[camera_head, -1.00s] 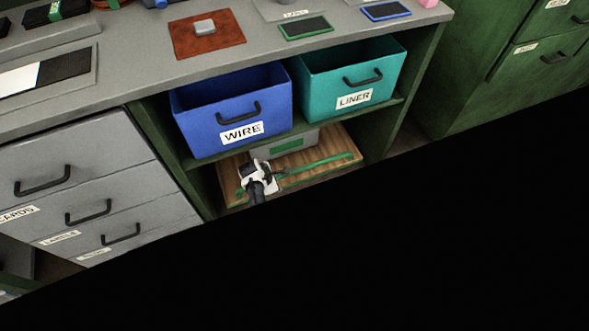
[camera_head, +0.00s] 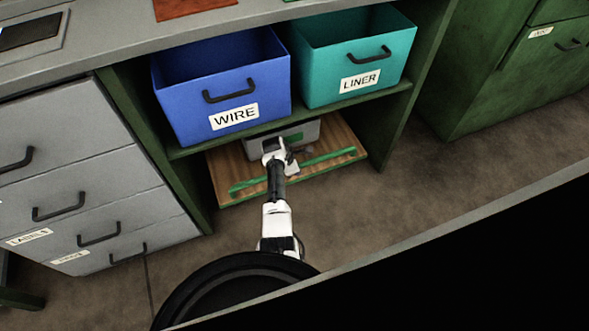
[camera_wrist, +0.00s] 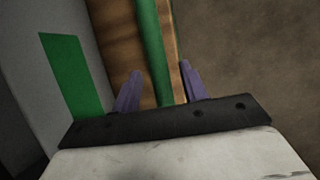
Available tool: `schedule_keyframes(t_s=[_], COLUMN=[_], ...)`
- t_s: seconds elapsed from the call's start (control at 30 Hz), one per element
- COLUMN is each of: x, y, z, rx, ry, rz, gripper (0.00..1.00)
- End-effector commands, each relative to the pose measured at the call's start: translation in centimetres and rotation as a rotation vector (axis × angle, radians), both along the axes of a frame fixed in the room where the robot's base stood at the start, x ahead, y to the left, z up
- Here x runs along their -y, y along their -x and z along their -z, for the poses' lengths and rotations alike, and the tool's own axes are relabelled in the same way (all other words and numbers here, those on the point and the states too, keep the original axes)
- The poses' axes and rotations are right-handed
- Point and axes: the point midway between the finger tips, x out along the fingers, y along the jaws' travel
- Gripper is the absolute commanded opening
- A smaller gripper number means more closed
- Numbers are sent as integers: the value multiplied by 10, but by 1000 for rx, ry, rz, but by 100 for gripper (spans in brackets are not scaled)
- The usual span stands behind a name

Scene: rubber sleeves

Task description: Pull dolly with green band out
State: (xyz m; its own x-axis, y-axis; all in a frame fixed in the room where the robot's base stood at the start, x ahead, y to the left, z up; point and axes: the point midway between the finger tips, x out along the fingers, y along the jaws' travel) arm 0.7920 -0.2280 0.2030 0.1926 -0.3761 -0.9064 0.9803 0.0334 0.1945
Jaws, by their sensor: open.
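My gripper (camera_head: 280,153) is over the dolly near the middle of the bar. In the wrist view, the two purple fingers of my gripper (camera_wrist: 160,70) are apart, with the green bar passing between them. Whether the fingers touch the bar cannot be told. My gripper hides part of the bar in the head view.
A grey box (camera_head: 258,149) with a green label sits on the dolly behind the bar. Blue WIRE bin (camera_head: 180,105) and teal LINER bin (camera_head: 330,94) stand on the shelf above. Grey drawers (camera_head: 90,130) flank the left. Brown floor (camera_head: 400,190) in front is open.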

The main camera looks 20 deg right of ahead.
Motion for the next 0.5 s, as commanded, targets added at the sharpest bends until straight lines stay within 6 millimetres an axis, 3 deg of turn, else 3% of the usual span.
schedule_keyframes(t_s=[0.37, 0.5], x=[1, 1], y=[-1, -1], z=[2, 2], rx=[0, 0], ry=[0, 0], rz=[0, 0], gripper=[43, 25])
